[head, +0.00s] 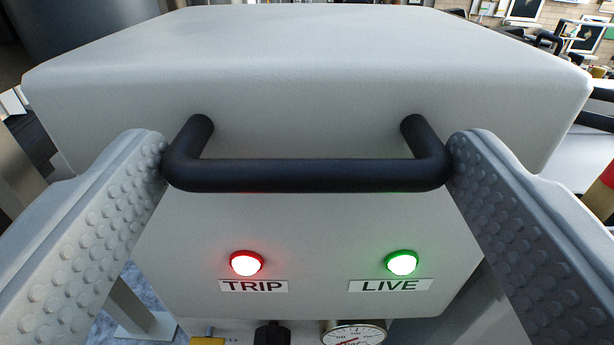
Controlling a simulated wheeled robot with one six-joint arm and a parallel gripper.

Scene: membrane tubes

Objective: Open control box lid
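The control box lid (310,75) is a large pale grey cover, seen from the front and slightly above. It appears closed and level on the grey box front (320,235). A black bar handle (308,175) is fixed to the lid's front face by two posts. My gripper (308,158) has its two grey, studded fingers spread wide, one at each end of the handle. The fingertips are very close to the handle's ends; I cannot tell whether they touch. The finger pads face inward and the handle's bar is in full view between them.
Below the handle are a lit red TRIP lamp (246,263) and a lit green LIVE lamp (401,262). A round gauge (354,334) and a yellow part (207,341) show at the bottom edge. A large dark cylinder (80,25) stands behind at the left.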

